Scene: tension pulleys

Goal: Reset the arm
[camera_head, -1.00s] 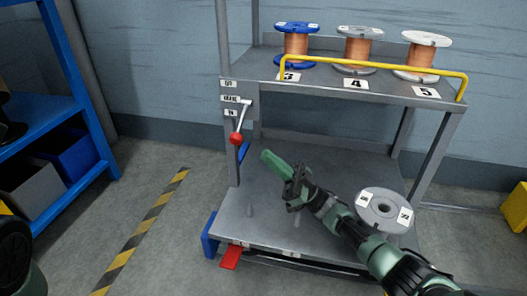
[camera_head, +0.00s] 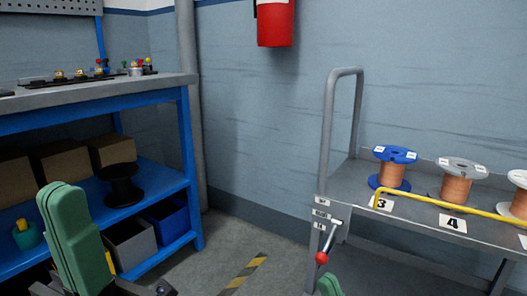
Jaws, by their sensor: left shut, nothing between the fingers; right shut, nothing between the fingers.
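My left gripper (camera_head: 72,238) is at the lower left, its green fingers pointing up and closed together with nothing between them. It is in front of the blue bench's lower shelf, and its wrist is cut off by the bottom edge. Only the green fingertip of my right gripper (camera_head: 330,286) shows at the bottom edge, just below the red-knobbed lever (camera_head: 328,243) on the cart. That gripper is shut and empty; the rest of it is out of view. I cannot tell whether it touches the cart.
The grey cart (camera_head: 345,185) at right holds a blue spool (camera_head: 393,168), a grey spool (camera_head: 459,181) and a third, partly cut off, behind a yellow rail (camera_head: 420,203). The blue bench (camera_head: 95,98) fills the left. Open floor (camera_head: 230,240) lies between them.

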